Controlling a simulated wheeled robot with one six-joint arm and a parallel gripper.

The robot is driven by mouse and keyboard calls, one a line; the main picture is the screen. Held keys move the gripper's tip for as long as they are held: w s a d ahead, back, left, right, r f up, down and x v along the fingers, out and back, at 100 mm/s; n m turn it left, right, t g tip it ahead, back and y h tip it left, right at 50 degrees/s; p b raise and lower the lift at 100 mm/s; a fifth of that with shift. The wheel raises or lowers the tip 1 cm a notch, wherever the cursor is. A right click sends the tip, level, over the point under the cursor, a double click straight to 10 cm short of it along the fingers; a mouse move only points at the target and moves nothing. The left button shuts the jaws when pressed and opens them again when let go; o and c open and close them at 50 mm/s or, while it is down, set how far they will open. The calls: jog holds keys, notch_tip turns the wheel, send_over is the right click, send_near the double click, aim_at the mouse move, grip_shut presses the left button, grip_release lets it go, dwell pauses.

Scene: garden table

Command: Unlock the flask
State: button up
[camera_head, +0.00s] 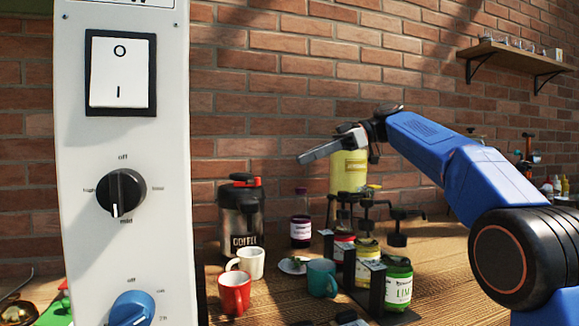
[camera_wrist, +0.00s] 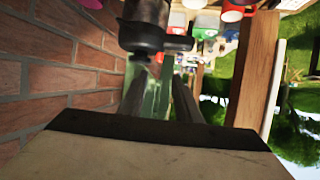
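The flask (camera_head: 241,217) is a steel jug labelled COFFEE with a black lid. It stands upright at the back of the table by the brick wall. A red-orange lever (camera_head: 247,181) shows on the lid's top. My gripper (camera_head: 302,158) is in the air to the right of the flask and higher than its lid, pointing left. In the wrist view, which is upside down, the flask's dark lid (camera_wrist: 142,36) shows at the top, beyond the fingers. The two fingers (camera_wrist: 158,85) stand apart with nothing held between them. The state of the lever's lock is unclear.
A white mug (camera_head: 250,262), red mug (camera_head: 235,293) and teal mug (camera_head: 321,278) stand before the flask. A dark bottle (camera_head: 300,220) and a rack of jars (camera_head: 397,284) are to the right. A white switch panel (camera_head: 122,250) fills the left foreground.

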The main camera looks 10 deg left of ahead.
jog(key=v, duration=0.4)
jog(key=shift+w+d, duration=0.1)
jog(key=shift+d, duration=0.1)
dwell(0.3)
